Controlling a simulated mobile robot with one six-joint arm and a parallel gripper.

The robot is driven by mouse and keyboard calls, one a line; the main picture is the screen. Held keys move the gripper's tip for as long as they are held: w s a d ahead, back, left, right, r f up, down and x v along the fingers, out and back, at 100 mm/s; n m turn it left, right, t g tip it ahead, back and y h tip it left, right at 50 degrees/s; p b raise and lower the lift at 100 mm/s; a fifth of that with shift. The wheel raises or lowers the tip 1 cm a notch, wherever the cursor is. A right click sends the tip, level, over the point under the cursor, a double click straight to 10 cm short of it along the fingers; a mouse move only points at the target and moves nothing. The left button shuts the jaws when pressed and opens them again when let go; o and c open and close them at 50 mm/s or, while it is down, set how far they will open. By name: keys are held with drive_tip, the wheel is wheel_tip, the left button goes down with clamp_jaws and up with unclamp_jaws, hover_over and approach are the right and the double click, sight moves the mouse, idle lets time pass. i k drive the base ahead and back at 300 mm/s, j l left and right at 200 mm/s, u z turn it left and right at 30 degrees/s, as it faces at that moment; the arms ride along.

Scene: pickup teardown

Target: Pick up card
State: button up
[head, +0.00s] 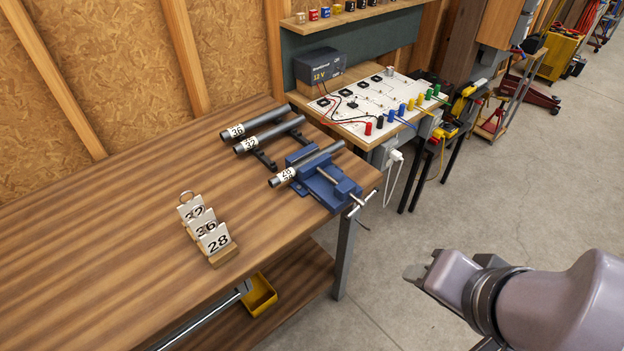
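Three white number cards stand one behind another, leaning in a small wooden holder (223,256) on the brown workbench. The front card reads 28 (214,240), the middle card reads 36 (205,227) and the rear card reads 32 (192,212). A small ring (186,197) shows at the back of the row. My gripper (416,272) is at the lower right, over the concrete floor and well to the right of the cards. It is seen side-on, and the gap between its fingers is not clear.
A third tagged pipe (314,160) is in a blue vise (325,183) at the right end. A wired board (385,98) stands beyond. Bare bench surrounds the cards.

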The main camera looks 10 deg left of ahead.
sight(216, 239)
drive_tip(key=u, duration=1.7)
